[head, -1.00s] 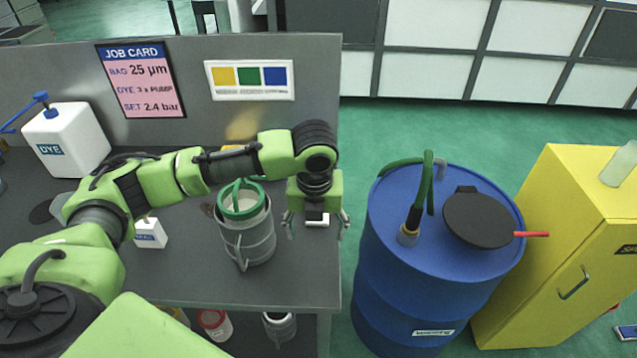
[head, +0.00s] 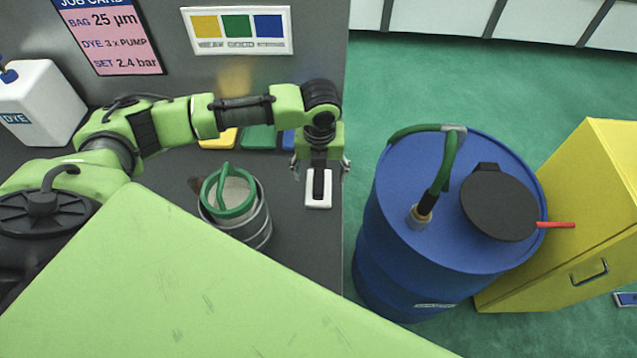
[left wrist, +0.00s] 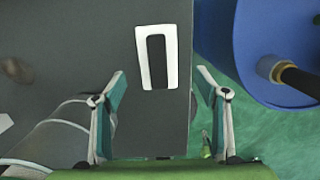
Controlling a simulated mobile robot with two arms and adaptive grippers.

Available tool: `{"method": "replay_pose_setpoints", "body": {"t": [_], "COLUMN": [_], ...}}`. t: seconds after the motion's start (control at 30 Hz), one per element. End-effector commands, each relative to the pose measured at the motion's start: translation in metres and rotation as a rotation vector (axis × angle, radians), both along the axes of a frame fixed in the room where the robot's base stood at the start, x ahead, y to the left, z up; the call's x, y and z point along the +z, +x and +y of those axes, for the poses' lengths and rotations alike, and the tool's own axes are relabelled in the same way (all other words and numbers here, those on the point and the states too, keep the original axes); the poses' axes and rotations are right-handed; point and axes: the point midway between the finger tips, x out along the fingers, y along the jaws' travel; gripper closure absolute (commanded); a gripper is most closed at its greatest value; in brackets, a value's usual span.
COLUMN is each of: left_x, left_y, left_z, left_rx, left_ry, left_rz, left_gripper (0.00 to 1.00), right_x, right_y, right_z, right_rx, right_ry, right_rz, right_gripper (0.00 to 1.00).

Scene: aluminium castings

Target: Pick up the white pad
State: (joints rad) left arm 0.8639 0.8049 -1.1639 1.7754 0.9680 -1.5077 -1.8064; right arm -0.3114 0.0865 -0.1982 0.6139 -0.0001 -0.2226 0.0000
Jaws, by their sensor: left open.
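The white pad (head: 318,202) lies on the grey bench near its right edge, with a dark middle inside a white border. My left gripper (head: 321,168) is above it, pointing down, and covers part of it in the head view. In the left wrist view, the pad (left wrist: 143,58) lies beyond the fingertips, roughly in line with the gap between them. My left gripper (left wrist: 160,80) is open and empty there. The gap between the fingers and the pad's height is hard to judge. My right gripper is not in view.
A metal pot (head: 250,228) with a green-rimmed top stands left of the pad. Yellow (head: 217,139), green (head: 258,138) and blue (head: 288,140) pads lie behind. A blue drum (head: 400,255) stands right of the bench, beside a yellow cabinet (head: 590,190).

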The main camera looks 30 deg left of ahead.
Motion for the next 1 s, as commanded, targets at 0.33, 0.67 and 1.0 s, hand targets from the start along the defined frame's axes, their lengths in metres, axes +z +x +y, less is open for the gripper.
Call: {"method": "replay_pose_setpoints", "body": {"t": [0.33, 0.67, 1.0], "left_x": [-0.031, -0.062, -0.062], "left_y": [0.003, 0.007, 0.007], "left_z": [0.005, 0.007, 0.008], "left_rx": [0.001, -0.002, -0.001], "left_ry": [0.001, 0.001, 0.001], "left_rz": [0.004, -0.001, -0.001], "left_gripper": [0.33, 0.33, 0.75], "right_x": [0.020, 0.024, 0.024], "right_y": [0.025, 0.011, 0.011], "right_z": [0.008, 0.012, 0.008], "right_rx": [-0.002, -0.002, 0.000], "right_ry": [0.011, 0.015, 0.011], "right_rz": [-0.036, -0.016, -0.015], "right_gripper": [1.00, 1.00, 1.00]}}
